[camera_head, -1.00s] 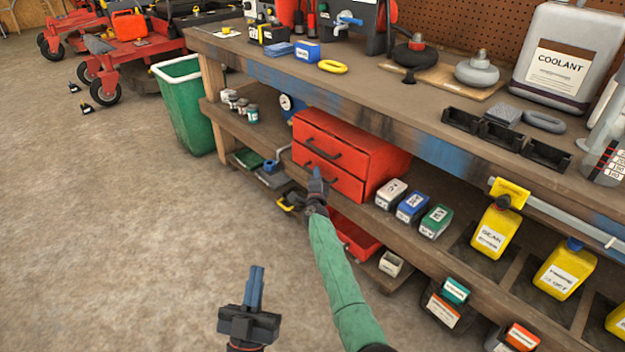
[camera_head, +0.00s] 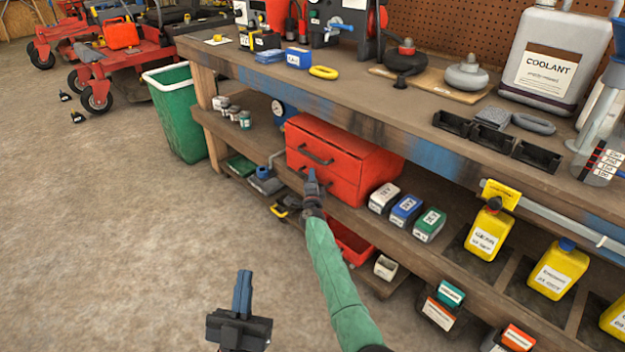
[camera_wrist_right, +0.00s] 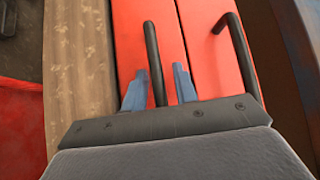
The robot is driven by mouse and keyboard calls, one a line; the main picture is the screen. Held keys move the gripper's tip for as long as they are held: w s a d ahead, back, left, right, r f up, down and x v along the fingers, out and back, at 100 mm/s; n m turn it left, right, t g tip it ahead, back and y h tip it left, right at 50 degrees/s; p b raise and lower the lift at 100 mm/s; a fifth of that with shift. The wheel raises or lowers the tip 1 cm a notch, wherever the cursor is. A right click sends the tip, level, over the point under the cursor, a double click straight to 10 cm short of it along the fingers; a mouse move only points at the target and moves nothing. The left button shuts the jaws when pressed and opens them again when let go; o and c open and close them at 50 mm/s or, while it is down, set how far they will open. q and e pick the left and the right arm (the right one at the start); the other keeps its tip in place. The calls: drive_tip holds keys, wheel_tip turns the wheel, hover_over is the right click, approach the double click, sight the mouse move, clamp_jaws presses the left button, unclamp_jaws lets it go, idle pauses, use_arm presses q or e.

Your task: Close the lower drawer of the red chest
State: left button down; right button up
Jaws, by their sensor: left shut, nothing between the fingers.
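The red chest (camera_head: 360,162) stands on the lower shelf of the workbench. Its two drawer fronts, each with a black bar handle, look about flush with each other. In the right wrist view, the lower drawer (camera_wrist_right: 132,35) is beside the wooden shelf and the upper drawer (camera_wrist_right: 205,50) is to its right. My right gripper (camera_head: 312,176) is at the lower drawer's front. Its fingers (camera_wrist_right: 160,82) are apart, with the lower handle (camera_wrist_right: 152,50) showing between them; I cannot tell whether they touch it. My left gripper (camera_head: 243,275) is shut and empty, above open floor.
Small labelled boxes (camera_head: 407,209) stand right of the chest on the shelf. A red bin (camera_head: 352,242) and a small white box (camera_head: 385,267) are below. A green bin (camera_head: 178,115) stands left of the bench. The floor in front is clear.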

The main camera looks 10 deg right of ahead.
drive_tip(key=shift+s+f, duration=0.1)
drive_tip(key=shift+f, duration=0.1)
idle(0.3)
